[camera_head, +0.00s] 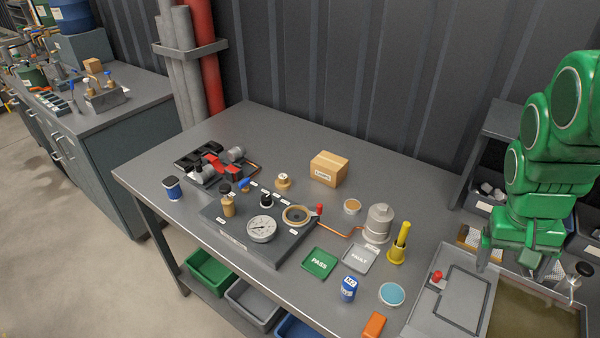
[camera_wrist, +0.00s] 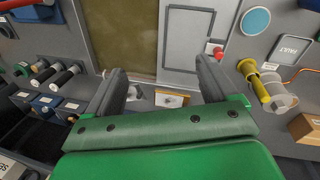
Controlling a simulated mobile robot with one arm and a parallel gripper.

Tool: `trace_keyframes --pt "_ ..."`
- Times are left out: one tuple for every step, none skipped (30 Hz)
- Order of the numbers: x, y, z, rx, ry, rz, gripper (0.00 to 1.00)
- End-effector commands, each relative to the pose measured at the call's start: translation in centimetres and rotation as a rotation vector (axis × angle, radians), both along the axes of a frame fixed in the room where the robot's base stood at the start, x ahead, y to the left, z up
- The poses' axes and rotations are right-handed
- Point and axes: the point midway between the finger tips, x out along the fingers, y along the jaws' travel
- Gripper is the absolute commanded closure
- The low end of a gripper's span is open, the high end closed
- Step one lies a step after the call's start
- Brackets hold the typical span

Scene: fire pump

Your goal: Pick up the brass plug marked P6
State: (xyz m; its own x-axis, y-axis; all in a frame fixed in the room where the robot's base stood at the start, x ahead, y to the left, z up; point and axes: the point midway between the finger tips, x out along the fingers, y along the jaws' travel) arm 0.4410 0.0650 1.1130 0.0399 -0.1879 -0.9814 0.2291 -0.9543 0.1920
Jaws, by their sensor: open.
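Small brass-coloured fittings stand on the workbench (camera_head: 150,170) in the head view. One squat brass piece with a pale top (camera_head: 283,181) is behind the dark gauge block, and a taller brass piece with a dark top (camera_head: 228,205) is at the block's left. Their markings are too small to read, so I cannot tell which one is P6. My gripper (camera_wrist: 165,78) is open and empty, pointing down at the right, beyond the workbench's right end. In the wrist view its jaws are spread above a gap beside the brown tank, away from the brass pieces.
The pressure gauge (camera_head: 261,228) and a brass-rimmed ring sit on the block. A cardboard box (camera_head: 329,168), grey canister (camera_head: 378,223), yellow cylinder (camera_head: 398,245), green PASS tray (camera_head: 320,263) and grey FAULT tray (camera_head: 359,259) stand around. The brown tank (camera_wrist: 125,40) is at right.

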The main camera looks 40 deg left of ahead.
Motion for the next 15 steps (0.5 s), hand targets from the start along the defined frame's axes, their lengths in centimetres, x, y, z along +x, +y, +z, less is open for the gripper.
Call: trace_keyframes --pt "1.4 1.0 -0.1 -0.007 -0.012 0.005 0.14" --pt "2.2 1.5 -0.1 -0.011 -0.021 0.005 0.14" --pt "3.2 2.3 -0.1 -0.014 -0.034 0.005 0.14" --pt "4.0 2.9 0.0 -0.016 -0.046 0.004 0.14" --pt "4.8 3.6 0.1 -0.016 -0.058 0.002 0.14" --pt "5.8 4.5 0.1 -0.018 -0.070 0.002 0.14" --pt "6.5 5.1 0.0 -0.020 -0.078 0.001 0.14" --pt "7.2 5.8 -0.1 -0.021 -0.088 -0.001 0.14" --pt "8.2 6.8 0.0 -0.021 -0.104 -0.001 0.14" --pt "8.9 7.6 0.0 -0.021 -0.116 -0.002 0.14" --pt "9.6 8.4 0.0 -0.019 -0.127 -0.002 0.14" --pt "10.4 9.5 -0.2 -0.019 -0.137 -0.002 0.14" --pt "11.0 10.3 -0.3 -0.018 -0.146 -0.002 0.14" --pt "11.6 11.2 -0.3 -0.016 -0.158 -0.001 0.14" --pt "12.5 12.4 -0.3 -0.013 -0.174 0.001 0.14"
